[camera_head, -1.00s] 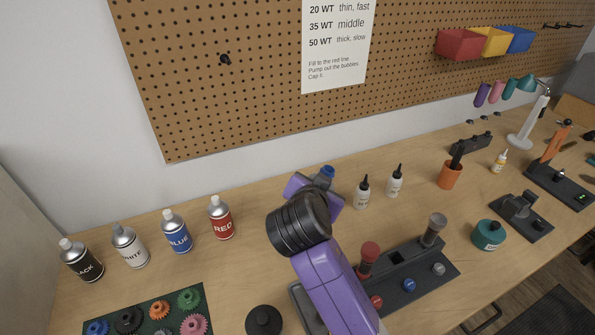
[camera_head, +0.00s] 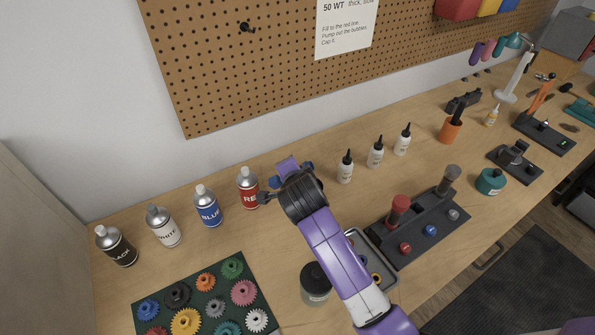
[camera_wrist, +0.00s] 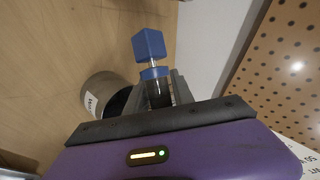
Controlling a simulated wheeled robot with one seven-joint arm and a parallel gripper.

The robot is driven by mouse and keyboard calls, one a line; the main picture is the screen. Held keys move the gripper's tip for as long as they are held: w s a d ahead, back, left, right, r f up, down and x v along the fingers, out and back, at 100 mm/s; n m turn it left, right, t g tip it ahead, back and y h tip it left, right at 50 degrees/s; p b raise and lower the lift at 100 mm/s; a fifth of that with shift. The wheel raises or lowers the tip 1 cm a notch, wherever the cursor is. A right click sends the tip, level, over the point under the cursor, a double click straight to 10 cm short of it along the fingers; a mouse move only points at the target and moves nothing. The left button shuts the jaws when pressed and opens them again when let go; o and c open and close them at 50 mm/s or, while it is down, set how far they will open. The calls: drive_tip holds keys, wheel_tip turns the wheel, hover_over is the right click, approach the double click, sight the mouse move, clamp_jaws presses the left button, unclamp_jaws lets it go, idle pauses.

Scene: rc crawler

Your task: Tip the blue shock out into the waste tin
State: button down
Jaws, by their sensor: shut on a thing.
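My gripper (camera_wrist: 158,92) is shut on the blue shock (camera_wrist: 150,45), gripping its dark body. In the wrist view the shock has a blue square end, a thin shaft and a blue collar. It lies on its side, level with the jaws. A grey tin (camera_wrist: 100,90) with a white label and dark open mouth stands beside it, apart from the shock. A dark round tin (camera_head: 315,285), apparently the waste tin, stands left of my arm in the head view; its label is too small to read. The gripper in the head view is partly hidden behind my arm.
The red can (camera_head: 248,188) and blue can (camera_head: 208,207) stand left of my gripper. Several white bottles (camera_head: 345,168) stand right. A black stand (camera_head: 420,225) is right of my arm, a gear mat (camera_head: 262,290) at front left. The pegboard (camera_head: 240,80) is behind.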

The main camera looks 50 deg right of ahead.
drive_tip(key=b, duration=0.1)
drive_tip(key=f+m+t+y+b, duration=0.1)
drive_tip(key=shift+w+a+f+m+t+b, duration=0.3)
drive_tip(key=shift+w+a+b, duration=0.05)
drive_tip(key=shift+w+a, duration=0.05)
drive_tip(key=b, duration=0.1)
drive_tip(key=m+t+y+b, duration=0.1)
drive_tip(key=t+b, duration=0.1)
drive_tip(key=shift+w+a+r+m+b, duration=0.2)
drive_tip(key=shift+w+r+m+b, duration=0.05)
drive_tip(key=shift+r+m+b, duration=0.05)
drive_tip(key=shift+r+m+t+y+b, duration=0.7)
drive_tip(key=shift+r+m+t+b, duration=0.1)
drive_tip(key=shift+m+t, duration=0.25)
drive_tip(key=shift+r+m+t+b, duration=0.45)
drive_tip(key=shift+r+m+t, duration=0.1)
drive_tip(key=shift+r+m, duration=0.15)
drive_tip(key=shift+p, duration=0.3)
idle(1.2)
drive_tip(key=shift+s+f+n+g+h+p, duration=0.1)
drive_tip(key=shift+f+n+g+h+p, duration=0.4)
drive_tip(key=shift+p, duration=1.2)
drive_tip(key=shift+w+f+n+g+y+p, duration=0.1)
drive_tip(key=shift+n+g+p, duration=0.85)
drive_tip(key=shift+p, duration=0.75)
drive_tip(key=shift+s+f+n+g+h+p, duration=0.1)
drive_tip(key=shift+f+n+g+h+p, duration=0.4)
drive_tip(key=shift+p, duration=1.2)
drive_tip(key=shift+r, duration=0.2)
